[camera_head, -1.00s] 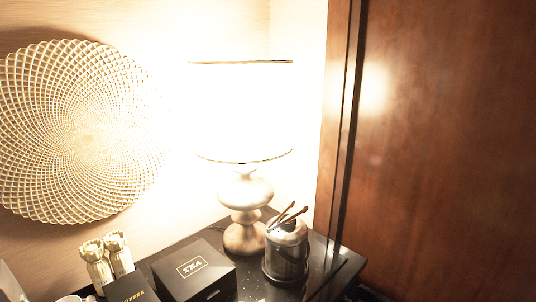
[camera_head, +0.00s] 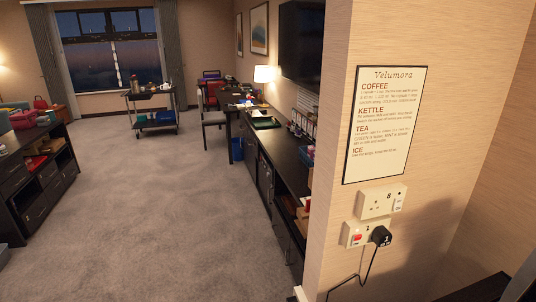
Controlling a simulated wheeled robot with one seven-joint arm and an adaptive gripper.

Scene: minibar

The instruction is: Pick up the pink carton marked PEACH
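No pink carton marked PEACH can be made out in the head view. Small coloured items on the distant furniture are too small to identify. My gripper is not in view.
A wall with a Velumora sign (camera_head: 385,125) and sockets (camera_head: 381,202) stands close on the right. A long dark counter (camera_head: 284,172) runs beyond it. A dark cabinet (camera_head: 40,190) stands at left, a trolley (camera_head: 153,104) at the back. Open carpet (camera_head: 150,215) lies between.

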